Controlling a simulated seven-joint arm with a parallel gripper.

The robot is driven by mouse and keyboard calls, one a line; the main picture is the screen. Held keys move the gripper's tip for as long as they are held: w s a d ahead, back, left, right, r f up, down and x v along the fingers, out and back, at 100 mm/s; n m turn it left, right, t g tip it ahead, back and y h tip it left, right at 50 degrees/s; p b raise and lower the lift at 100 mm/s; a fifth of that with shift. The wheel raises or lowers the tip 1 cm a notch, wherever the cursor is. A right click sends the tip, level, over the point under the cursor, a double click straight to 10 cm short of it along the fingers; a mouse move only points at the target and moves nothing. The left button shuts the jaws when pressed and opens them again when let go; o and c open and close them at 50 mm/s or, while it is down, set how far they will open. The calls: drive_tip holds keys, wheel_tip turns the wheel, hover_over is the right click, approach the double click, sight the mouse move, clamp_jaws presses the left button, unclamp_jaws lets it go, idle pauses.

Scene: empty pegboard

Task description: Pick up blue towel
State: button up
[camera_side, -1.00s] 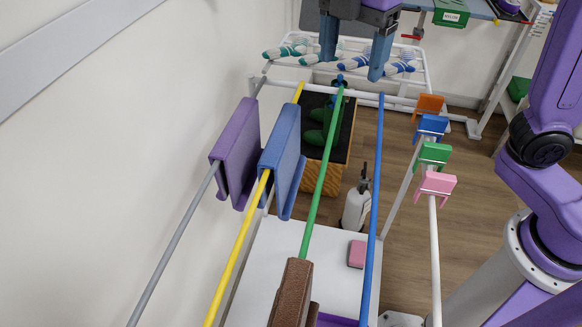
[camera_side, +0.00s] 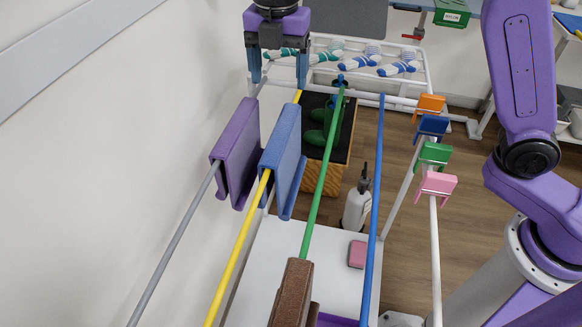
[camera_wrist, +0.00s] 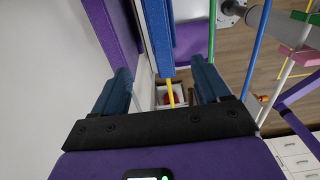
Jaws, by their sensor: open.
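The blue towel (camera_side: 282,160) hangs folded over the yellow rod, beside the purple towel, in the side view. In the wrist view the blue towel (camera_wrist: 158,35) shows ahead of the fingers, near the top centre. My gripper (camera_side: 278,80) is open and empty, with its fingers pointing down. In the side view it appears at the top, above and beyond the far end of the blue towel, apart from it. In the wrist view the two fingers (camera_wrist: 163,90) are spread wide, with the yellow rod between them.
A purple towel (camera_side: 236,152) hangs on the grey rod close to the left of the blue one. A brown towel (camera_side: 292,292) hangs on the green rod. A blue rod (camera_side: 375,200) stands bare. Coloured clips (camera_side: 433,155) line a white rod at right.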

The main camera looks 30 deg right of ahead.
sight(281, 132)
wheel_tip(281, 132, down, 13)
drive_tip(key=shift+r, duration=0.1)
drive_tip(key=shift+w+d+f, duration=0.15)
drive_tip(key=shift+f, duration=2.55)
